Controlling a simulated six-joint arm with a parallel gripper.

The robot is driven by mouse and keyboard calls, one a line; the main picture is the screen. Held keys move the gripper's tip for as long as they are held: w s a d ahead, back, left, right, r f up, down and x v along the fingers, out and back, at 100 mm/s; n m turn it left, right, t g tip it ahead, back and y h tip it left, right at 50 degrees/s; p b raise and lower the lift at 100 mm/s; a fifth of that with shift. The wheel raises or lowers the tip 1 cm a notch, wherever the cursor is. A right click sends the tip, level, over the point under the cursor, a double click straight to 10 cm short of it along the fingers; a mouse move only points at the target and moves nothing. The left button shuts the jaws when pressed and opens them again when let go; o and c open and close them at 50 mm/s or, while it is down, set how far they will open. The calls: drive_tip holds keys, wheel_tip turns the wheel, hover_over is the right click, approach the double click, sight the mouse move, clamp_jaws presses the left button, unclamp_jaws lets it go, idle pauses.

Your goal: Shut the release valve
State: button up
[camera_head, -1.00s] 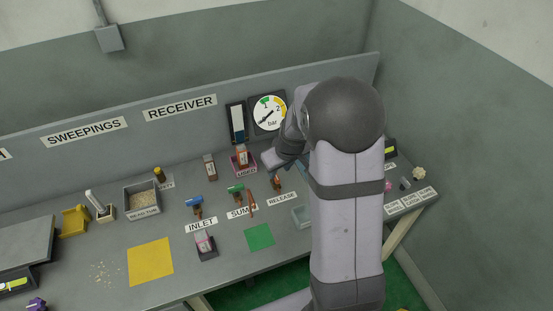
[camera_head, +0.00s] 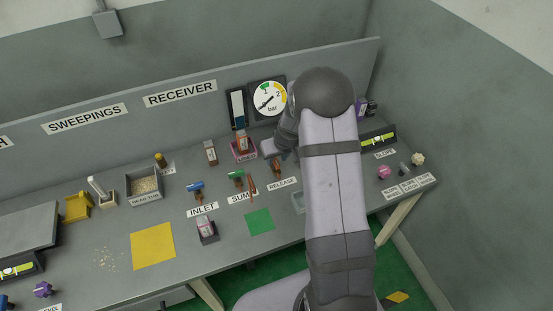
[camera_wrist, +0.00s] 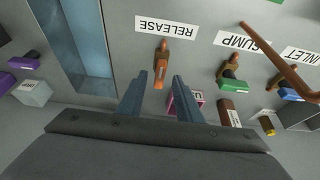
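The release valve has a small orange handle (camera_wrist: 159,77) on a brownish body, beside the RELEASE label (camera_wrist: 166,27) in the wrist view. In the head view the orange valve (camera_head: 276,168) stands behind its RELEASE label (camera_head: 282,184). My gripper (camera_wrist: 169,78) is open; its two blue-grey fingers are apart, and the orange handle shows between them in the wrist view. I cannot tell the distance between fingertips and handle, and no contact is evident. In the head view my arm hides most of the gripper.
The green-handled SUMP valve (camera_wrist: 229,69) and blue-handled INLET valve (camera_head: 195,187) stand to one side. A copper-coloured rod (camera_wrist: 280,58) lies near SUMP. A pink-rimmed holder (camera_head: 243,154) with a bottle stands behind. The gauge (camera_head: 269,98) hangs on the panel.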

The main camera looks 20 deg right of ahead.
drive_tip(key=shift+x, duration=0.95)
clamp_jaws()
